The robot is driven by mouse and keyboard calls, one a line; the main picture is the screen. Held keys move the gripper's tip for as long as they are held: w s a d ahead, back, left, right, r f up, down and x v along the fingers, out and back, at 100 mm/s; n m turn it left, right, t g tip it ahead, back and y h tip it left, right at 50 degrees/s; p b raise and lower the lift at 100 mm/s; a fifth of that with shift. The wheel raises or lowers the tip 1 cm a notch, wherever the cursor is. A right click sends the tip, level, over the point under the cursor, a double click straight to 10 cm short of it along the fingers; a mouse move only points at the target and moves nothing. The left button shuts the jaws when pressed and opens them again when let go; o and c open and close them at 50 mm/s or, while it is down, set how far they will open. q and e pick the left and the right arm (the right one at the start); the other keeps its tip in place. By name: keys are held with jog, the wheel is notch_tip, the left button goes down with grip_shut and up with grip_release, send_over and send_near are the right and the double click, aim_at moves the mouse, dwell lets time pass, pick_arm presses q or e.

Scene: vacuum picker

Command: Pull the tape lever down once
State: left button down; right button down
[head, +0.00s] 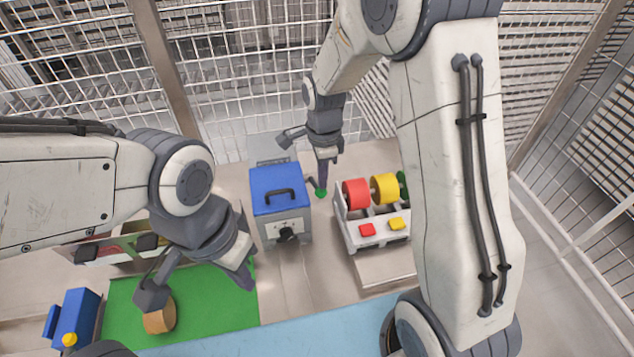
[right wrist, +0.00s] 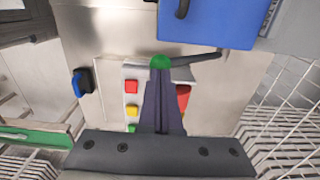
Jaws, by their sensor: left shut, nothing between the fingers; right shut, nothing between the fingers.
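The knob also shows in the right wrist view (right wrist: 160,62), at the tips of my right gripper (right wrist: 160,72). My right gripper (head: 322,186) is shut, pointing down, with its tips right at the knob. I cannot tell whether they touch it. My left gripper (head: 247,285) is shut and empty over the green mat (head: 215,310).
A white rack (head: 372,236) with red, yellow and green rolls and coloured buttons stands right of the machine. A blue box (head: 75,320) stands at the lower left. Wire fencing (head: 240,50) encloses the back.

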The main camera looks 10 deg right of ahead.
aim_at(324, 196)
jog(key=shift+f, duration=0.1)
dwell(0.4)
jog(key=shift+f+b, duration=0.95)
jog(key=shift+f, duration=0.35)
jog(key=shift+s+f+b, duration=0.4)
jog(key=shift+f+b, duration=0.15)
jog(key=shift+f, duration=0.2)
jog(key=shift+s+f+b, duration=0.4)
jog(key=shift+f+b, duration=0.15)
jog(key=shift+f, duration=0.3)
